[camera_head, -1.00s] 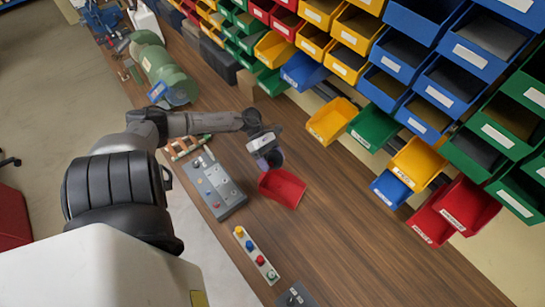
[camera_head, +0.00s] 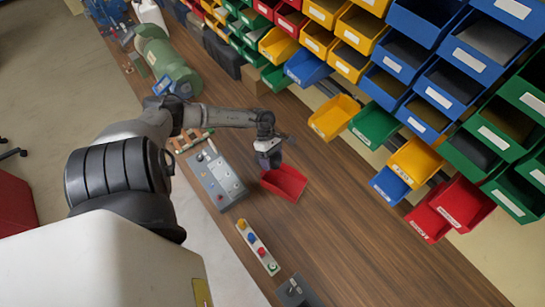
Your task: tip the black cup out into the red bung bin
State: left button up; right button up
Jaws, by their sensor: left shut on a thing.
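The red bung bin (camera_head: 285,183) lies on the wooden bench, its open top facing up. My left gripper (camera_head: 269,154) is above the bin's upper left edge, pointing down. It is shut on the black cup (camera_head: 273,162), a small dark shape at the fingertips that overlaps the bin's near corner in the picture. The cup's mouth and contents are too small to make out, and I cannot tell its exact tilt. The bin's inside shows plain red where it is not covered. My right gripper is not in view.
A grey panel with buttons (camera_head: 217,178) lies left of the bin. A strip with coloured knobs (camera_head: 257,246) and a dark grey box (camera_head: 298,291) lie nearer. Racked coloured bins (camera_head: 373,125) line the right. The bench (camera_head: 350,230) right of the red bin is clear.

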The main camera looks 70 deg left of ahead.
pick_arm(q)
jog(key=shift+w+d+r+n+g+y+p, duration=0.15)
jog(key=shift+n+g+y+p, duration=0.15)
jog(key=shift+g+y+p, duration=0.8)
jog(key=shift+w+d+r+n+g+y+p, duration=0.15)
jog(key=shift+g+y+p, duration=0.25)
jog(key=shift+p, duration=0.25)
jog(key=shift+w+d+f+n+g+y+p, duration=0.15)
jog(key=shift+g+y+p, duration=0.15)
jog(key=shift+y+p, duration=0.25)
jog(key=shift+w+d+n+g+y+b, duration=0.15)
jog(key=shift+w+g+y+b, duration=0.1)
jog(key=shift+g+y, duration=0.25)
jog(key=shift+w+d+n+g+y+b, duration=0.15)
jog(key=shift+g+y+b, duration=0.1)
jog(key=shift+g+y, duration=0.25)
jog(key=shift+d+g+y+b, duration=0.25)
jog(key=shift+g+y+b, duration=0.25)
jog(key=shift+g+y, duration=0.25)
jog(key=shift+w+d+n+g+y+b, duration=0.3)
jog(key=shift+w+n+g+y+b, duration=0.05)
jog(key=shift+g+y+b, duration=0.3)
jog(key=shift+w+d+n+g+y+b, duration=0.3)
jog(key=shift+n+g+y+b, duration=0.05)
jog(key=shift+g+y+b, duration=0.25)
jog(key=shift+w+d+r+g+y, duration=0.1)
jog(key=shift+d+r+g+y, duration=0.05)
jog(key=shift+g+y, duration=0.15)
jog(key=shift+r, duration=0.1)
